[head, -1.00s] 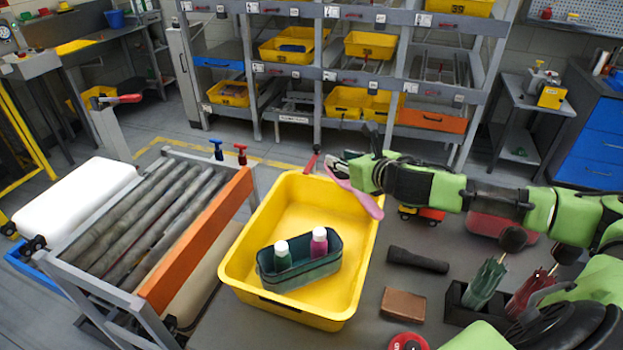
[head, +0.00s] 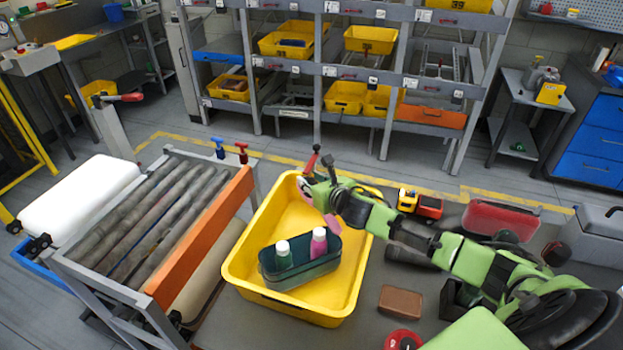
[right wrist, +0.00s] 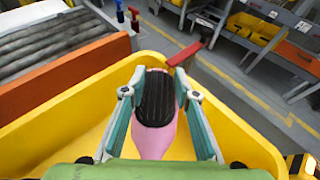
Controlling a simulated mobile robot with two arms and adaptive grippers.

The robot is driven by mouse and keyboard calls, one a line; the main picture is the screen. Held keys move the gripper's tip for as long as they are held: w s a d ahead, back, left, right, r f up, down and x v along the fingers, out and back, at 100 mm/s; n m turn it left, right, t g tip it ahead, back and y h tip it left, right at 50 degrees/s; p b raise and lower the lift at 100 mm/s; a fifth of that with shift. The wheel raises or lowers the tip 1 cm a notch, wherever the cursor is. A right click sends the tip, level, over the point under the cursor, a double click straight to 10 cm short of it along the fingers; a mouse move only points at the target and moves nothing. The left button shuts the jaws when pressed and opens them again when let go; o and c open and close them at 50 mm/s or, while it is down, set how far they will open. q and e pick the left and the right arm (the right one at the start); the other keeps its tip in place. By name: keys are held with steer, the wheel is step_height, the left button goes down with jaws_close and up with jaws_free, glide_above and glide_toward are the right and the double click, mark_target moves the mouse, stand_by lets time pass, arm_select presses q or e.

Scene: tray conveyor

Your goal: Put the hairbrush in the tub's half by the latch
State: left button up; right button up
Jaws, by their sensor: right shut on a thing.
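The hairbrush is pink with a black bristle pad (right wrist: 157,98). My right gripper (right wrist: 159,95) is shut on it, with one finger on each side of its head. In the head view my right gripper (head: 319,190) is over the far half of the yellow tub (head: 236,262), and the pink handle (head: 332,224) points toward the near side. I cannot tell whether the brush touches the tub. A red lever, seemingly the latch (head: 312,160), stands at the tub's far end. A dark green bin (head: 300,272) with two bottles sits in the near half. My left gripper is out of view.
A roller conveyor with an orange side rail (head: 205,235) stands left of the tub. On the table to the right are a brown block (head: 399,301), a red round thing (head: 404,340), a toy truck (head: 428,206) and a red tray (head: 500,217). The tub's far half looks clear.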

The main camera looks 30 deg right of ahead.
steer(key=shift+f, duration=0.25)
steer(key=shift+f+b, duration=0.3)
steer(key=shift+f, duration=0.25)
steer(key=o, duration=1.1)
